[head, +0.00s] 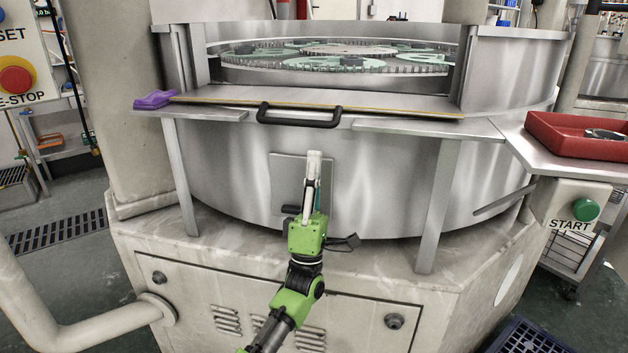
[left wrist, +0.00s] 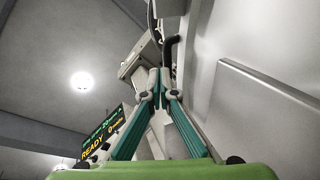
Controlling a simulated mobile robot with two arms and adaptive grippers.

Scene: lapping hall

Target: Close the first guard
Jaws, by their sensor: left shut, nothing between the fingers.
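The lapping machine's guard (head: 230,99) is a metal panel with a yellow-edged strip, sitting low at the front of the round housing. The opening above it is uncovered, showing toothed green carriers (head: 320,62) inside. A black bar handle (head: 300,117) sticks out at the guard's front. My left gripper (head: 313,156) points up below this handle, in front of the steel drum, shut and empty, apart from the handle in the picture. In the left wrist view its fingers (left wrist: 160,75) are together, with a dark curved bar (left wrist: 168,48) beyond them. My right gripper is not in view.
A purple item (head: 153,99) lies on the ledge at left. A red tray (head: 575,136) sits on the right shelf above a green START button (head: 585,209). A red E-STOP (head: 15,80) is at far left. A READY display (left wrist: 104,134) shows in the left wrist view.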

